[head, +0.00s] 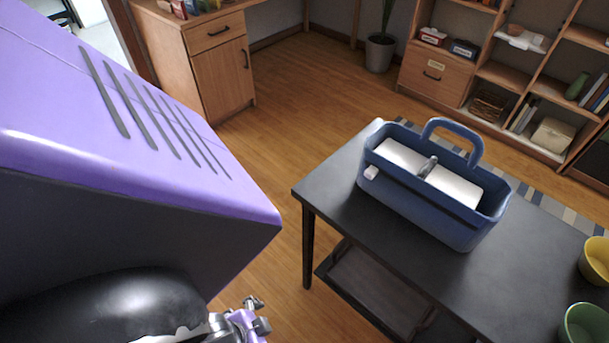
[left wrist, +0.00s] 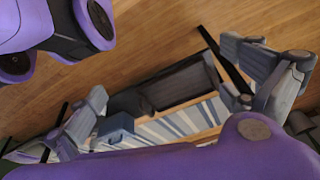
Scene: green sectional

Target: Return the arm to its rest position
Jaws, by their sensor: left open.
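My left arm fills the left side of the head view as a large purple and black link. Part of my left gripper (head: 245,322) shows at the bottom edge there, over the floor and left of the black table. In the left wrist view my left gripper (left wrist: 167,100) has its fingers spread wide, with nothing between them. It is apart from the table and the blue caddy. My right gripper is in neither view.
A black table (head: 335,198) with a lower shelf stands at the right. On it are a blue caddy (head: 470,234), a yellow bowl (head: 596,262) and a green bowl (head: 585,325). A wooden desk (head: 225,82) and shelves stand behind. Wood floor between is clear.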

